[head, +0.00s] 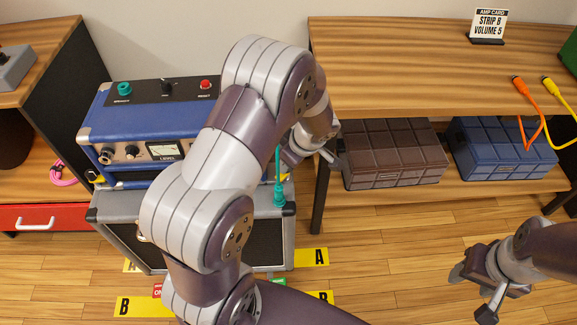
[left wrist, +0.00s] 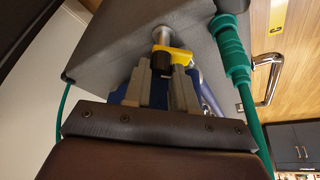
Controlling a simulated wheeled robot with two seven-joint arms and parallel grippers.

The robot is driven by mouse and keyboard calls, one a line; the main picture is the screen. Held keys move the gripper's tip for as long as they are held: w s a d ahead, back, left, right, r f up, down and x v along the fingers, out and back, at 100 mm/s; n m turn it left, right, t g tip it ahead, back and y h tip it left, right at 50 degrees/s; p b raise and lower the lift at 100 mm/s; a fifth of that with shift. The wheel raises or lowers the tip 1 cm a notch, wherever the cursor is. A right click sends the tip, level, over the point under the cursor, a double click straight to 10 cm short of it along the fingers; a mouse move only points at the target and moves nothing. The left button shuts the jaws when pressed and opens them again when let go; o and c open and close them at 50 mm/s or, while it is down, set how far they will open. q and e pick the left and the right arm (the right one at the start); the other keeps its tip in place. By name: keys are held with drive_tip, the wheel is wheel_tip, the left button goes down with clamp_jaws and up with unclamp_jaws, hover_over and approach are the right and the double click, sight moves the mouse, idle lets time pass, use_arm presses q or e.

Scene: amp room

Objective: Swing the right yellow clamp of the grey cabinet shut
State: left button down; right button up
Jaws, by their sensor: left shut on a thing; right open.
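The grey cabinet (head: 112,206) stands on the floor with a blue amp (head: 130,118) on top of it. The right yellow clamp (left wrist: 180,55) shows in the left wrist view, on a metal post with a black part beside it. In the head view only a scrap of yellow shows near the cabinet's top right corner. My left gripper (head: 293,158) is at that corner, beside the amp. In the left wrist view its fingers (left wrist: 160,88) are shut around the clamp's black end. My right gripper (head: 476,283) is open and empty over the floor at the right.
A teal cable with a plug (head: 279,192) hangs at the cabinet's right corner, close to my left gripper. A wooden shelf (head: 390,60) with brown (head: 392,155) and blue (head: 500,150) cases stands at the right. My left arm hides the cabinet's middle.

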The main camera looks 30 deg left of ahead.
use_arm(q)
drive_tip(key=m+t+b, duration=0.1)
drive_tip(key=m+b, duration=0.1)
drive_tip(key=m, duration=0.1)
drive_tip(key=shift+s+f+h, duration=0.1)
drive_tip(key=shift+f+h, duration=0.05)
drive_tip(key=shift+h, duration=0.25)
drive_tip(key=shift+a+m+t+h+b, duration=0.1)
drive_tip(key=shift+m+t+h+b, duration=0.4)
drive_tip(key=shift+m, duration=1.1)
